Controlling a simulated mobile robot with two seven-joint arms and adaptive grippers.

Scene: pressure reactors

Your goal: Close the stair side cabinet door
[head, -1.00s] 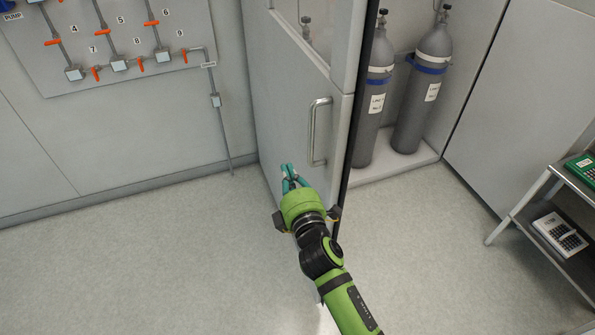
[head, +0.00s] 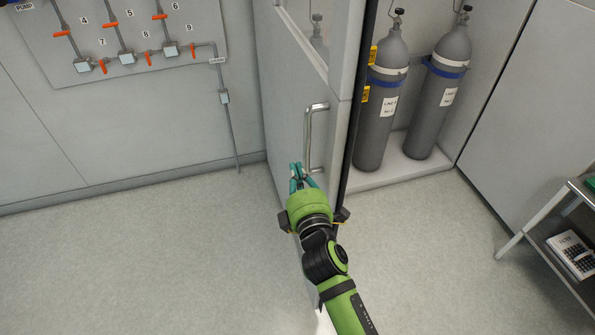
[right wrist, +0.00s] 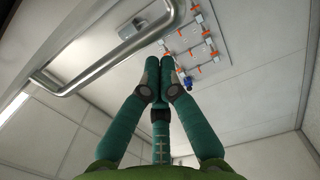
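The grey cabinet door (head: 285,110) stands open in the head view, with a window in its upper part and a metal bar handle (head: 307,137) near its free edge. My right gripper (head: 296,168) is in front of the door's outer face, just below and left of the handle. Its teal fingers (right wrist: 163,68) are together with nothing between them. In the right wrist view the handle (right wrist: 120,50) passes close above and left of the fingertips; I cannot tell whether they touch. My left gripper is not in view.
Inside the cabinet stand two grey gas cylinders (head: 383,110) on a pale base. A metal cart (head: 560,225) with shelves stands at the right. A valve panel (head: 135,45) hangs on the left wall. The floor (head: 130,250) at left is clear.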

